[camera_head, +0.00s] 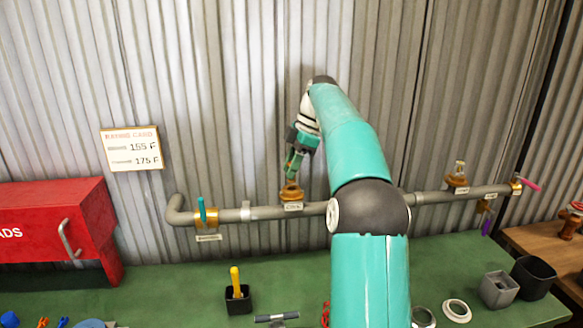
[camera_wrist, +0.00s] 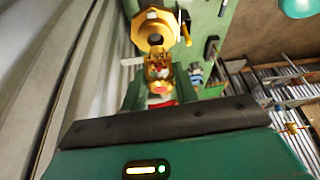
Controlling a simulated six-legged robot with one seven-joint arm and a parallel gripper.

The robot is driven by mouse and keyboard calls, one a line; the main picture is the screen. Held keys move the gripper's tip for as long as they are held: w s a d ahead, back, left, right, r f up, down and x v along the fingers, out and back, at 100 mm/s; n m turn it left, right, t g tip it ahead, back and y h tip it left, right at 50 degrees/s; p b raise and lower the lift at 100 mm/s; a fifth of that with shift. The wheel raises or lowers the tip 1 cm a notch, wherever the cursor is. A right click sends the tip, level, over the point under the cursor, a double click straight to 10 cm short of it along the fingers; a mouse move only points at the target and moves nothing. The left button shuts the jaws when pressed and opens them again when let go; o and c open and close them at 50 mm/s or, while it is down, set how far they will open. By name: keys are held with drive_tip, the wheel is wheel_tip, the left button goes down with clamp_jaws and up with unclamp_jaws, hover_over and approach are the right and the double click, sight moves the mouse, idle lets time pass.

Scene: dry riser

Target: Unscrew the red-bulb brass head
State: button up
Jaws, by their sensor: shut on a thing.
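My gripper (camera_head: 293,165) is just above the left brass fitting (camera_head: 291,192) on the grey pipe. In the wrist view my gripper (camera_wrist: 160,88) is shut on a small brass head (camera_wrist: 157,70) with a red and pink part between the fingers. The brass fitting (camera_wrist: 155,17) shows beyond it as an eight-sided ring with a dark open hole. The head looks apart from the fitting, though the gap is small. The fingers hide part of the head.
A second brass head (camera_head: 460,168) stands upright on the right fitting (camera_head: 457,182). A teal-handled valve (camera_head: 202,211) is left on the pipe (camera_head: 265,213). A red cabinet (camera_head: 55,222) and a black cup (camera_head: 238,300) with a yellow-handled tool are on the green bench (camera_head: 170,290).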

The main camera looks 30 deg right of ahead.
drive_tip(key=shift+r, duration=2.5)
drive_tip(key=shift+a+f, duration=0.1)
